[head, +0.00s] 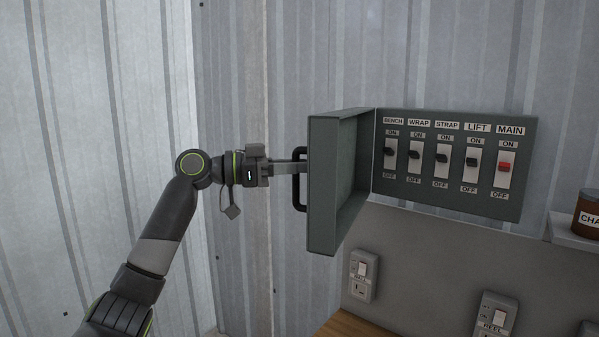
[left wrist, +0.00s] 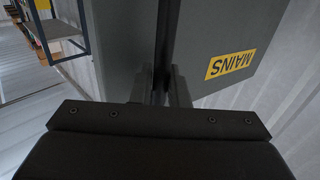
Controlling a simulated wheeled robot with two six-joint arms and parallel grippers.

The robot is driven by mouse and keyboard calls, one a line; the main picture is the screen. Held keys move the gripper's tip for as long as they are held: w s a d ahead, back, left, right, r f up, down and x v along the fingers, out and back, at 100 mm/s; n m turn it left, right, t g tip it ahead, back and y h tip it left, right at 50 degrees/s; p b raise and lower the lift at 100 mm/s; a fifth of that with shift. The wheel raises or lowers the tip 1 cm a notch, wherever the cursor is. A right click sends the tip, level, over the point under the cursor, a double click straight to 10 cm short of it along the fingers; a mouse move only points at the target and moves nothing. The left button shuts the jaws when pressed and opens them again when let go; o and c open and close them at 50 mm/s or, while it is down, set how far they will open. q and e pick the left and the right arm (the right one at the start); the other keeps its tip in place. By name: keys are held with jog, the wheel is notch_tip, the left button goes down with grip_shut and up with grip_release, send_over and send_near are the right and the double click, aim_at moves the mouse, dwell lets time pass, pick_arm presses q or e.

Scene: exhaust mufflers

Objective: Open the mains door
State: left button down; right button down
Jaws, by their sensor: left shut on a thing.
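The mains door (head: 335,190) is a grey-green panel with a rim, hinged on its right side. In the head view it stands swung open, out from the switch box (head: 450,201). Its black handle (head: 299,195) is on the left, outer face. My left gripper (head: 296,168) is shut on the handle. In the left wrist view the fingers (left wrist: 160,90) close around the dark handle bar (left wrist: 167,40), beside the door face with its yellow MAINS label (left wrist: 231,64). My right gripper is not in view.
Inside the box are several labelled switches, including the red MAIN switch (head: 505,167). A brown jar (head: 588,213) stands on a shelf at right. The corrugated wall (head: 90,90) lies behind my arm.

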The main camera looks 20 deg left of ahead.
pick_arm(q)
jog(key=shift+w+a+r, duration=0.1)
jog(key=shift+w+a, duration=0.15)
jog(key=shift+a, duration=0.45)
jog(key=c, duration=1.8)
grip_release()
jog(key=o, duration=0.3)
jog(key=shift+w+d, duration=0.15)
jog(key=shift+b+v, duration=3.8)
jog(key=shift+v, duration=4.9)
